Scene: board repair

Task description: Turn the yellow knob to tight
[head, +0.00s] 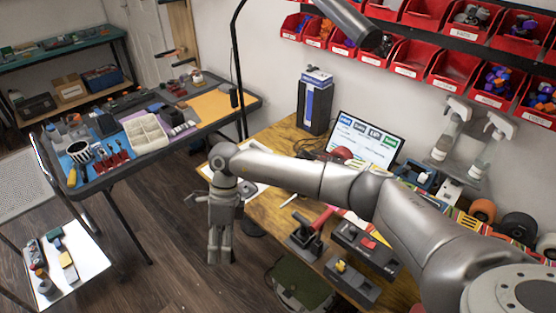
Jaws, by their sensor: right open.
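The small yellow knob (340,266) sits on a dark grey box (353,285) near the front edge of the wooden workbench. Its exact turn angle is too small to tell. My right gripper (219,258) hangs pointing down, to the left of the knob and apart from it, off the bench's front edge over the floor. It is open with nothing between its fingers. My right arm reaches across the bench from the lower right. My left gripper is not in view.
A similar box with a red knob (368,243) stands just behind the yellow one. A red-handled tool (310,235) stands to its left. A monitor (363,142) and spray bottles (486,145) are farther back. A green stool (300,285) is below the bench edge.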

